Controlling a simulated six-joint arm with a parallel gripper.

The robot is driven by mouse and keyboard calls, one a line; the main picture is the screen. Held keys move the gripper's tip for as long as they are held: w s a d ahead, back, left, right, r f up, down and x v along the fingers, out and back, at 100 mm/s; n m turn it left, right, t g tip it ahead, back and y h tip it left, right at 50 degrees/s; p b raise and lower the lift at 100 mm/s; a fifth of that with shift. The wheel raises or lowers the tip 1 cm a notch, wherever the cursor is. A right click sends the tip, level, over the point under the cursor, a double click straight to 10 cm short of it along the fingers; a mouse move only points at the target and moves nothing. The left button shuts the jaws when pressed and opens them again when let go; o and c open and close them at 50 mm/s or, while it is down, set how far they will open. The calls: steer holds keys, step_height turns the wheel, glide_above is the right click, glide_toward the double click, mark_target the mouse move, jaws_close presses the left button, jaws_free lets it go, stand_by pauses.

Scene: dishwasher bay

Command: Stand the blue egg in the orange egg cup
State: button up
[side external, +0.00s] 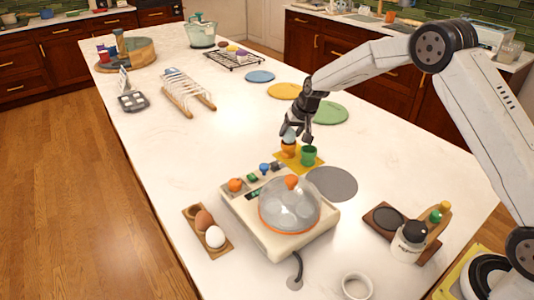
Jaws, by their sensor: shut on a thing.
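My gripper (297,132) points down over a small yellow mat near the middle of the counter. It is shut on the pale blue egg (289,138), which is partly hidden by the fingers. The egg is upright, directly at the top of the orange egg cup (288,151). I cannot tell whether its lower end is seated in the cup or just above it. The orange cup stands upright on the yellow mat (306,169).
A green egg cup (309,156) stands close to the right of the orange cup. An egg cooker with a clear dome (287,208) is in front. A wooden holder (224,249) carries a brown and a white egg. A grey round mat (333,184) lies bare at right.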

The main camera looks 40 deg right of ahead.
steer(key=shift+f, duration=0.45)
stand_by(0.7)
steer(key=o, duration=0.7)
steer(key=shift+o, duration=0.2)
steer(key=shift+r, duration=0.1)
steer(key=shift+r, duration=3.9)
